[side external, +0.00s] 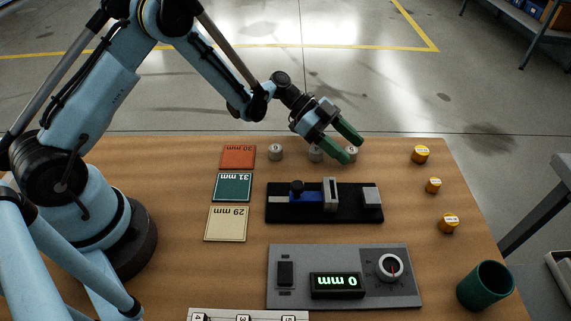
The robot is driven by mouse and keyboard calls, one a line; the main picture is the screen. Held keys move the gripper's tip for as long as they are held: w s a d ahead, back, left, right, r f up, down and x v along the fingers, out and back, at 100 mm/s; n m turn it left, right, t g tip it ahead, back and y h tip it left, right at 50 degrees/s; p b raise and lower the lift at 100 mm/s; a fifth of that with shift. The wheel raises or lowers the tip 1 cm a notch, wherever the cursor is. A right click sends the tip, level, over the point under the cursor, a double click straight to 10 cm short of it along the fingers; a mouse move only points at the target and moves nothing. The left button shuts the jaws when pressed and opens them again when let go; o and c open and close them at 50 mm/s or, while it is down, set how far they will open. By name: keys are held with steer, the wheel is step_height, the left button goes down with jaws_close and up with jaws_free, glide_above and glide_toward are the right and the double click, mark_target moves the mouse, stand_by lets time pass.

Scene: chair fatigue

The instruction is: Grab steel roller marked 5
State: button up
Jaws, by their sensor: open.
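Three small grey steel rollers stand in a row along the far edge of the table: a left one (275,153), a middle one (315,154) and a right one (352,152). Their top marks are too small and upside down to read surely, so I cannot tell which is the roller marked 5. My gripper (350,148) is open, with its green fingers pointing down and to the right. The right roller shows between the two fingertips in the picture; whether it lies between them in depth is unclear. A finger partly covers it, and the gripper partly covers the middle roller.
Orange, teal and cream mats (233,188) lie left of a black fixture (325,214) with a blue slider. A grey panel (345,303) reads 0 mm.

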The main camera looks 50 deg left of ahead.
steer(key=shift+d, duration=0.15)
jaws_close()
steer(key=shift+r, duration=0.1)
stand_by(0.3)
